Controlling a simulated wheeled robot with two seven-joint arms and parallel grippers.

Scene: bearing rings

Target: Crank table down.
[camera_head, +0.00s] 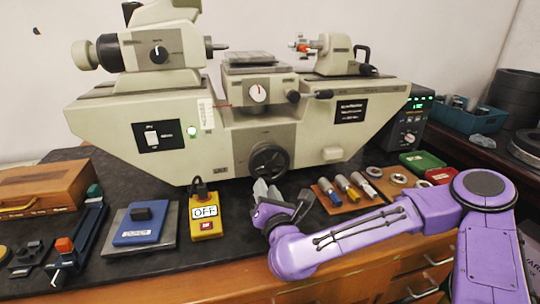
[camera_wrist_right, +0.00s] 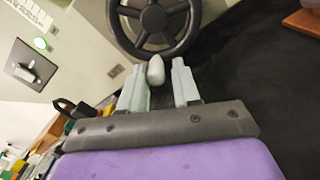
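The machine's black handwheel (camera_head: 268,160) is on the front of the grey-green machine, below the small flat-topped table (camera_head: 250,60). It also shows at the top of the right wrist view (camera_wrist_right: 154,18). My right gripper (camera_head: 266,188) is just below and in front of the wheel. In the right wrist view its two pale fingers (camera_wrist_right: 162,80) are apart. A light grey rounded knob (camera_wrist_right: 156,70), apparently the wheel's handle, shows between the fingertips, closer to the left finger. I cannot tell whether they touch. My left gripper is out of view.
A yellow box marked OFF (camera_head: 205,215) and a blue block (camera_head: 139,223) stand left of my right gripper. A wooden board (camera_head: 345,190) with several coloured-handled plugs lies to the right, with rings (camera_head: 399,179) beyond it. A control box (camera_head: 408,118) stands behind.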

